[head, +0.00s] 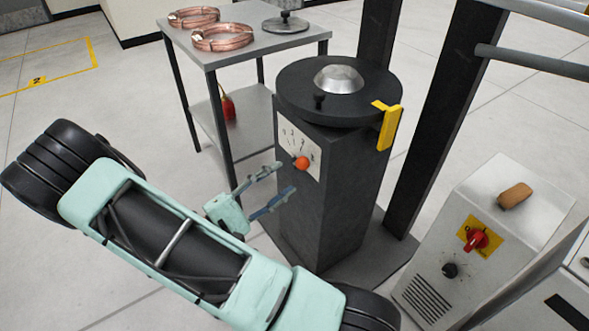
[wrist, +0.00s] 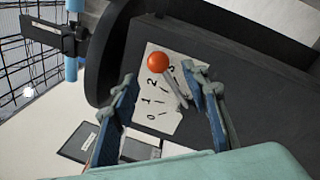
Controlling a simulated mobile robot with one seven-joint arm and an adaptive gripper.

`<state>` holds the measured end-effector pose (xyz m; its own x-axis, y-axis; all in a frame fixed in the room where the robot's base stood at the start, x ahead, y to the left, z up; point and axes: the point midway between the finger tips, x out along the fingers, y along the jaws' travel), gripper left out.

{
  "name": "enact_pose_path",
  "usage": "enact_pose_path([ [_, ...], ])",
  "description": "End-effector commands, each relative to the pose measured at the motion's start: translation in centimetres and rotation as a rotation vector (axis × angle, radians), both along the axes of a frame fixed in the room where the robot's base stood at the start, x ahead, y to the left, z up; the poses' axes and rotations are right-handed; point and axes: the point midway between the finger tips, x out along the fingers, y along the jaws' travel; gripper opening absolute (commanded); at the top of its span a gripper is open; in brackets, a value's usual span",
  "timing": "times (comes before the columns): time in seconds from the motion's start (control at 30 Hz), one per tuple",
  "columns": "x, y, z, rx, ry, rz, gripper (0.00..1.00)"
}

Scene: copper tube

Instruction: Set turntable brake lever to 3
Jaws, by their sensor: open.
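The turntable brake lever has an orange ball knob (head: 302,163) in front of a white scale plate (head: 286,137) on the dark pedestal. In the wrist view the knob (wrist: 157,62) sits on a thin metal rod (wrist: 176,92), over the plate (wrist: 160,119) marked 0, 1, 2 and 3. The knob appears between 2 and 3 there, but it stands out from the plate, so I cannot tell the exact setting. My gripper (head: 285,177) is open and empty in front of the pedestal. In the wrist view its fingers (wrist: 158,76) lie either side of the rod; no contact is visible.
The black turntable (head: 295,92) with a metal dome tops the pedestal (head: 335,200); a yellow bracket (head: 390,125) hangs at its rim. A steel table (head: 245,55) with copper coils stands behind left. Dark posts (head: 440,110) and a grey cabinet (head: 485,225) are right.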

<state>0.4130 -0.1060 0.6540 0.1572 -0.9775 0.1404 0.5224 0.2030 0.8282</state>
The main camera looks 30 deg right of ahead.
Motion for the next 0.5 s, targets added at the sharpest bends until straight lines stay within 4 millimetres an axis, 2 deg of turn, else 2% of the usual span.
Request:
enact_pose_path([
  [0.1,-0.3,2.2,-0.4,0.001,0.001,0.003,0.42],
  [0.2,-0.5,3.4,-0.5,0.000,0.000,0.001,0.42],
  [0.5,-0.7,4.3,-0.6,-0.001,0.000,-0.001,0.42],
])
